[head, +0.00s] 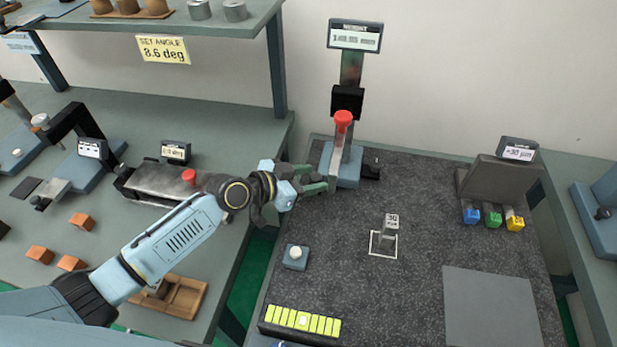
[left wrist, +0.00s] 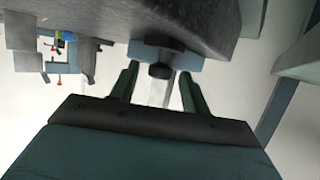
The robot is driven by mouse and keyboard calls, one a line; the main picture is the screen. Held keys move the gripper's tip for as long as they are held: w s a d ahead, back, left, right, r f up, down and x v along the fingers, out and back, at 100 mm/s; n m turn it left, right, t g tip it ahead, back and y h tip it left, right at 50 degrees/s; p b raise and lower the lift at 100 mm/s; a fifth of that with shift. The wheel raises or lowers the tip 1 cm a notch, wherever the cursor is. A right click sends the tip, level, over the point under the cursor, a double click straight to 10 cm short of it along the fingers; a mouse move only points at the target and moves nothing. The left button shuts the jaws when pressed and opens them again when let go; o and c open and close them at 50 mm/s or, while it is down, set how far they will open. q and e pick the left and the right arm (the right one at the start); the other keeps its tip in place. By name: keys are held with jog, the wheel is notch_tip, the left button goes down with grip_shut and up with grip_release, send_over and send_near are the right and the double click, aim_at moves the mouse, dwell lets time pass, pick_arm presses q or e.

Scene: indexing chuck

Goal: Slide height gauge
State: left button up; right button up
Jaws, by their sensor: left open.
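The height gauge stands upright at the back left of the dark granite plate (head: 440,222). It has a blue base (head: 347,173), a metal column (head: 351,68), a black slider with a red knob (head: 343,120) and a display (head: 354,38) on top showing a mm reading too small to read surely. My left gripper (head: 320,182) is open, low beside the gauge's base on its left. In the left wrist view, the blue base (left wrist: 187,62) and part of the column show between and beyond the two open fingers (left wrist: 157,88). Contact cannot be told. My right gripper is not in view.
A grey block marked 30 (head: 390,228) stands in a white outlined square. A button box (head: 296,257) and a yellow-green segmented bar (head: 302,321) lie in front. A dark stand (head: 497,180) with coloured blocks is at the right. A grey mat (head: 490,305) lies front right.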

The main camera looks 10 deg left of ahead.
aim_at(341, 179)
pick_arm(q)
grip_shut()
jog(key=d+p, duration=0.1)
jog(key=d, duration=0.2)
jog(key=shift+d+r, duration=0.1)
jog(key=shift+d, duration=0.55)
jog(key=shift+a, duration=0.1)
grip_release()
jog(key=v, duration=1.3)
jog(key=shift+s+p, duration=0.2)
jog(key=shift+p, duration=0.15)
jog(key=shift+a, duration=0.15)
